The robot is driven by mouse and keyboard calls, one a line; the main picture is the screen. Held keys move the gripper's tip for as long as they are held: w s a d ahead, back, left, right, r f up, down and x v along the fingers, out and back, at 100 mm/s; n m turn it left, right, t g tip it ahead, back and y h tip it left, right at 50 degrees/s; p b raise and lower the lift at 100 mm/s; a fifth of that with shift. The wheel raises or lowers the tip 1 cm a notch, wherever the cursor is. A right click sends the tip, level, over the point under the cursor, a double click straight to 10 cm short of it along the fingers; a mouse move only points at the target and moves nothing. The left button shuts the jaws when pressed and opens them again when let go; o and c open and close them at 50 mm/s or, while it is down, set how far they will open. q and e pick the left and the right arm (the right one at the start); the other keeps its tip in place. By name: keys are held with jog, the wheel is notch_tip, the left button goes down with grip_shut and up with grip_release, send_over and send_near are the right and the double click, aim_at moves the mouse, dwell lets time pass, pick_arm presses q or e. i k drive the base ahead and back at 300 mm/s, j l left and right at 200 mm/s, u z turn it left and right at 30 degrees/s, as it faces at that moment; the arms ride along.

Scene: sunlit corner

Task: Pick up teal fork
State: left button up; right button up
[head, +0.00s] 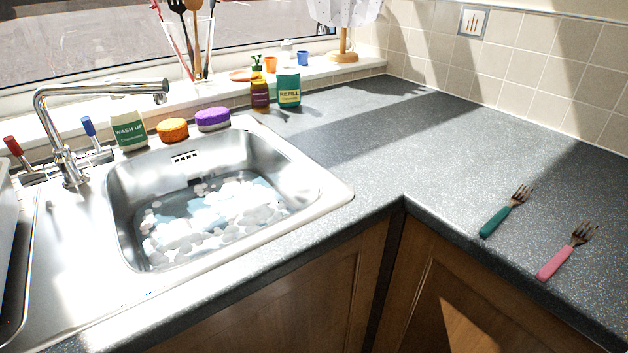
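A fork with a teal handle (495,221) and metal tines lies flat on the dark speckled counter at the right. Its handle end is close to the counter's front edge and its tines point up and to the right. A fork with a pink handle (553,263) lies to its right, roughly parallel and apart from it. Neither of my grippers shows in the head view. Nothing covers the teal fork.
A steel sink (320,192) with foamy water and a tall tap (100,88) are at the left. Sponges, bottles and a wash-up container (129,132) stand behind it. The counter (440,150) around the forks is clear; a tiled wall (510,60) rises behind.

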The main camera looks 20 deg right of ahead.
aim_at(507, 209)
jog(key=z, duration=1.6)
jog(key=k+l+u, duration=0.1)
jog(key=u, duration=0.2)
jog(key=k+u, duration=0.3)
jog(key=i+l, duration=0.05)
